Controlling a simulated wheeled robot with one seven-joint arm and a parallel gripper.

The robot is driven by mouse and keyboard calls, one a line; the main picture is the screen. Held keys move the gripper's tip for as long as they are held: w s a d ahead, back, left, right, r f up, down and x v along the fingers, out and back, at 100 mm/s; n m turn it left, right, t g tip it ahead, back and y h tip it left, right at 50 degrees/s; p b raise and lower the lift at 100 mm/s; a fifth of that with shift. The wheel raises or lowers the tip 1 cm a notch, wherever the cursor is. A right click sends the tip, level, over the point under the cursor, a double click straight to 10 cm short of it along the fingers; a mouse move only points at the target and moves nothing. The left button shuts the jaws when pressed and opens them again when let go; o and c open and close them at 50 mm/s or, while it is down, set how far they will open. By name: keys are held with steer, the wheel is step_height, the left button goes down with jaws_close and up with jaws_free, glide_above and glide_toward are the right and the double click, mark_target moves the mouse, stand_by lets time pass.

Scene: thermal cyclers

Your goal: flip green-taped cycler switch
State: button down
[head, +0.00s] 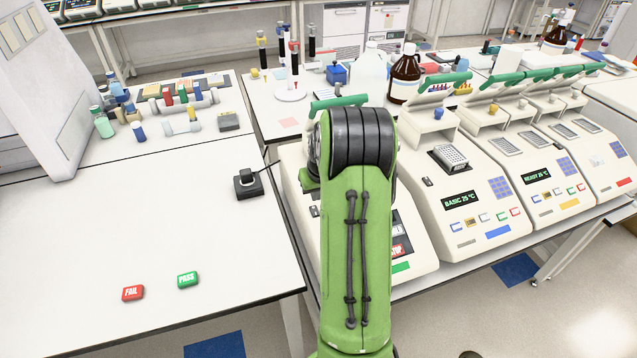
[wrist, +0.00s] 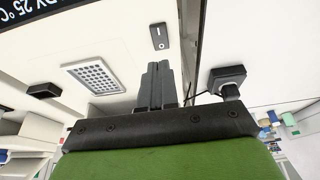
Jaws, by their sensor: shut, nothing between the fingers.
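The green-taped cycler (head: 420,245) is the leftmost of the row in the head view, mostly hidden behind my green arm. Its green tape strip (head: 401,267) shows at the front right of the arm. In the wrist view its white casing (wrist: 120,35) carries a black rocker switch (wrist: 159,36) with white marks; which side is pressed I cannot tell. My gripper (wrist: 158,66) is shut and empty, its fingertips just below the switch in the picture. I cannot tell whether they touch the casing. The gripper is hidden in the head view.
A sample block (wrist: 92,78) and part of a lit display (wrist: 22,12) lie left of the switch. A black power adapter (head: 248,184) with a cord sits left of the cycler. More cyclers (head: 465,190) stand to the right. The left bench front holds FAIL (head: 133,293) and PASS (head: 188,280) buttons.

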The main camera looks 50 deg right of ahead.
mark_target(314, 207)
steer(key=shift+s+a+x, duration=0.1)
steer(key=shift+s+x, duration=0.05)
steer(key=shift+x, duration=0.9)
steer(key=shift+s+a+x, duration=0.1)
steer(key=shift+s+x, duration=0.05)
steer(key=shift+x, duration=0.9)
steer(key=shift+f, duration=0.1)
